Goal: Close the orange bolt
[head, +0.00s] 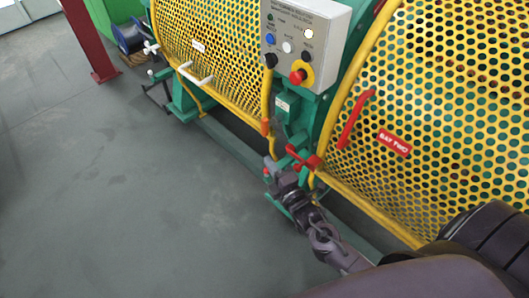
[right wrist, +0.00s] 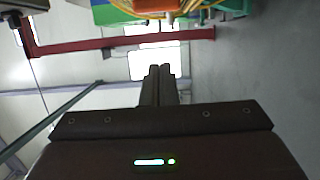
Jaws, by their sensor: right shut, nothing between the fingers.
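A small orange piece (head: 265,128), which looks like the orange bolt, sits at the lower right edge of the left yellow guard in the head view. Whether it is open or closed is too small to tell. An orange part also shows at the top edge of the right wrist view (right wrist: 150,7), partly cut off. My right gripper (head: 274,176) is below the orange piece, apart from it, close to the green post. Its fingers are together and empty in the right wrist view (right wrist: 158,70). My left gripper is not in view.
A red lever (head: 303,158) sits just above and right of my right gripper. The perforated yellow guards (head: 450,90) fill the right side. A control box (head: 303,40) stands above. A red handle (head: 355,120) is on the right guard. Grey floor (head: 130,200) at left is clear.

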